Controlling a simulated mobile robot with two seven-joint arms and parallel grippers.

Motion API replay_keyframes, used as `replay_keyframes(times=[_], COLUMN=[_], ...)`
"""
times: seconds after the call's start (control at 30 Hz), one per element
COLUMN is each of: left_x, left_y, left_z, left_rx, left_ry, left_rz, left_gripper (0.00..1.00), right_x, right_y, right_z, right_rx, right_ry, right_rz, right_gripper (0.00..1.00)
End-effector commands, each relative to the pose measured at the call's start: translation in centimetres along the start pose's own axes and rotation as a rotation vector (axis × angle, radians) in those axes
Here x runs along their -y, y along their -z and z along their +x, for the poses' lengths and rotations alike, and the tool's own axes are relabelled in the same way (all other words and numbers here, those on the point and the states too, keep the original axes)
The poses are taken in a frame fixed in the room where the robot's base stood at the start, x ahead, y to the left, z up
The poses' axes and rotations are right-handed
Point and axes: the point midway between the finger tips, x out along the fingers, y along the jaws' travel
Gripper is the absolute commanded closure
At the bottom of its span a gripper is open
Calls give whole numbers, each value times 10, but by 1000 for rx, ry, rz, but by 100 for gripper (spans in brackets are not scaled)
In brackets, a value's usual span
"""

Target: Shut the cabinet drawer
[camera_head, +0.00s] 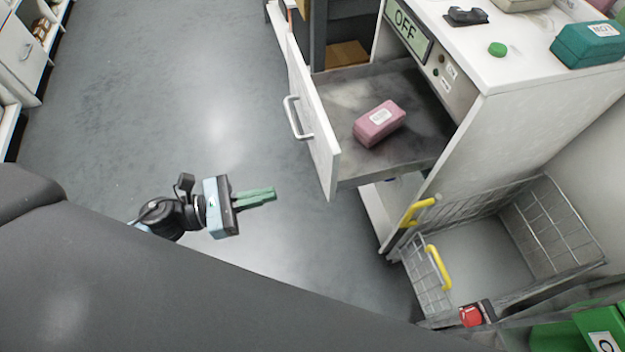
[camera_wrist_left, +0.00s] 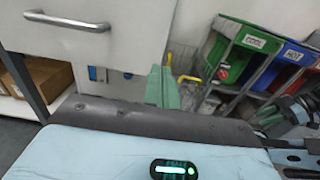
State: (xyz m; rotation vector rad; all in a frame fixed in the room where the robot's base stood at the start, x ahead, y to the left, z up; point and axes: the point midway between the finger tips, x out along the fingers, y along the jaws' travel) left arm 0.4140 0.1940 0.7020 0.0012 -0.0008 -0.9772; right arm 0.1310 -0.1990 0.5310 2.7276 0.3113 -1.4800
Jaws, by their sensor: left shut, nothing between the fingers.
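The cabinet drawer (camera_head: 350,165) is pulled well out of the white cabinet (camera_head: 525,120), with its front facing left in the head view. A pink box with a white label (camera_head: 380,123) lies in it. A metal handle (camera_head: 297,117) is on the drawer front; the handle also shows in the left wrist view (camera_wrist_left: 66,20). My left gripper (camera_head: 274,194) is shut and empty, its green fingers pointing right, below and left of the drawer front and apart from it. The fingers also show in the wrist view (camera_wrist_left: 162,88).
A wire basket with yellow handles (camera_head: 525,215) stands below and right of the drawer. A display reading OFF (camera_head: 409,31) is on the cabinet. A teal box (camera_head: 588,45) sits on top. Open grey floor (camera_head: 180,90) lies left of the drawer.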

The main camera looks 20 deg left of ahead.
Motion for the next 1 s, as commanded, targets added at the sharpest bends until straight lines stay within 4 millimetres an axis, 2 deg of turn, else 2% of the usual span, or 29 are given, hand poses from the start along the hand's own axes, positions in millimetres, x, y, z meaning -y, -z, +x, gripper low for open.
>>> replay_keyframes(times=[0.3,0.5,0.7,1.0], left_x=[-1,-1,0,0], left_y=[-3,-2,-1,0], left_z=[61,89,101,103], left_rx=[4,1,0,0], left_ry=[0,-1,0,0], left_rz=[0,0,-1,-1], left_gripper=[100,100,100,100], right_x=[4,6,6,4], right_y=[-2,-1,1,1], right_z=[-9,-13,-14,-14], right_rx=[10,10,8,8], right_ry=[0,1,1,1], right_rz=[17,21,21,15], right_gripper=[64,64,64,64])
